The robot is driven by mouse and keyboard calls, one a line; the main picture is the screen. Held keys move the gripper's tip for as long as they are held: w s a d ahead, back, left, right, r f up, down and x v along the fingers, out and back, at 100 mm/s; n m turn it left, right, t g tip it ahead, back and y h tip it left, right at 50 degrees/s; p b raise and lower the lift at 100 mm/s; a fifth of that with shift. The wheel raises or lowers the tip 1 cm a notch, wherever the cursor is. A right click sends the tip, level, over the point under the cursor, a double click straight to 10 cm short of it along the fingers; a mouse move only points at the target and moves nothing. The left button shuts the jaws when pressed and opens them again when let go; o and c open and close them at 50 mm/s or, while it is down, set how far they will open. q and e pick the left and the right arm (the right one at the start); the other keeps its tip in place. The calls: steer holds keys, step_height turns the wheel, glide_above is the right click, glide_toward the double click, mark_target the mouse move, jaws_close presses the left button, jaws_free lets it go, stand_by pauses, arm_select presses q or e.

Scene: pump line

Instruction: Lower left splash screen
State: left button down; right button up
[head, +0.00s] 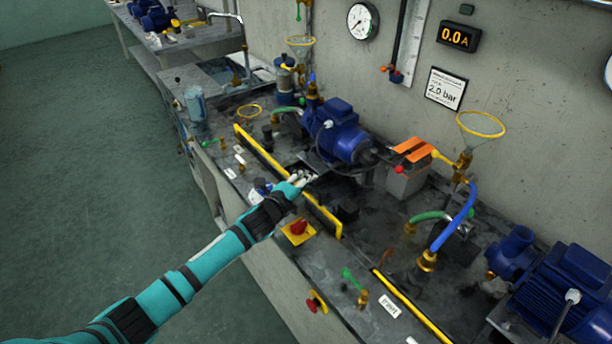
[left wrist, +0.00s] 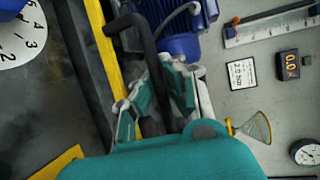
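The left splash screen (head: 318,211) is a long dark panel with a yellow edge, along the front of the bench before the blue pump. It looks raised, standing on edge. My left gripper (head: 306,177) reaches over its middle from the front and hides part of it. In the left wrist view the screen's yellow edge (left wrist: 103,45) runs down the left side. A bent black bar (left wrist: 146,50) there runs between the fingers of my left gripper (left wrist: 168,75). I cannot tell whether the fingers press on it. My right gripper is not in view.
A blue pump (head: 345,138) stands behind the screen. A red stop button on a yellow plate (head: 298,230) sits just in front of it. Another yellow-edged strip (head: 410,305) lies to the right. The floor at left is clear.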

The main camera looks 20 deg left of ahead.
arm_select(q)
steer(key=shift+f, duration=0.45)
steer(key=c, duration=1.4)
jaws_free()
steer(key=shift+r, duration=0.1)
steer(key=shift+s, duration=0.1)
steer(key=v, duration=1.2)
